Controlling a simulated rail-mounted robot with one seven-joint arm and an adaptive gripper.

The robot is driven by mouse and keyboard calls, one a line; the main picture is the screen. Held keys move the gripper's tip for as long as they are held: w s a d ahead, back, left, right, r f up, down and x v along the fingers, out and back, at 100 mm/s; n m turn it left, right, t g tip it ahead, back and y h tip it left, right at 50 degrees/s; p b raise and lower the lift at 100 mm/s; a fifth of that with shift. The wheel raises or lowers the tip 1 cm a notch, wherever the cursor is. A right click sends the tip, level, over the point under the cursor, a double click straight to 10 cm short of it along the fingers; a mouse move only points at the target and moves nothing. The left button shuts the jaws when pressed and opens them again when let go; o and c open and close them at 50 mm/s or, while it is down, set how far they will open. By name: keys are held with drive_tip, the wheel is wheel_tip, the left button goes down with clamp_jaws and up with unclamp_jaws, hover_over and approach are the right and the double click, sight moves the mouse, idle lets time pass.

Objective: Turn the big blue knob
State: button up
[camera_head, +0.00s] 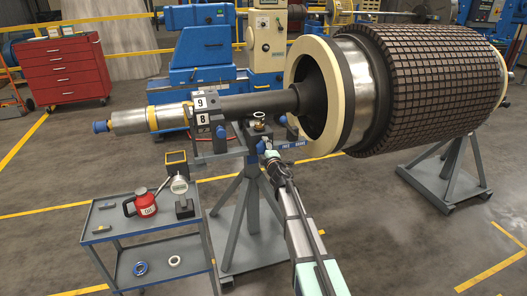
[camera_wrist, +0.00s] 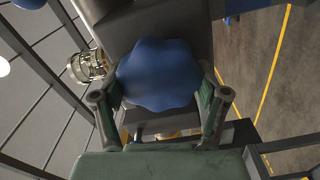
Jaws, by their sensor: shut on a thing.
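The big blue knob (camera_wrist: 158,72) has a lobed rim and fills the middle of the wrist view. My gripper (camera_wrist: 160,92) is shut on it, with one finger at its left side and one at its right. In the head view my gripper (camera_head: 272,160) reaches up to the top of the near rotor stand (camera_head: 250,205), under the dark shaft. The knob is small there and partly hidden by the gripper. I cannot tell how far the knob is turned.
The large rotor (camera_head: 430,80) lies across the stands above and right of my arm. A grey cart (camera_head: 115,215) stands at left with a red can (camera_head: 142,202) and a dial gauge (camera_head: 180,187) on it. A metal fitting (camera_wrist: 88,65) sits left of the knob.

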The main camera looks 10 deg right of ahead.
drive_tip(key=shift+w+r+n, duration=0.1)
drive_tip(key=shift+w+n, duration=0.05)
drive_tip(key=shift+n, duration=0.25)
drive_tip(key=o, duration=1.2)
drive_tip(key=s, duration=0.4)
drive_tip(key=s+d, duration=0.1)
drive_tip(key=s, duration=0.7)
drive_tip(key=shift+d, duration=0.4)
drive_tip(key=shift+d, duration=0.1)
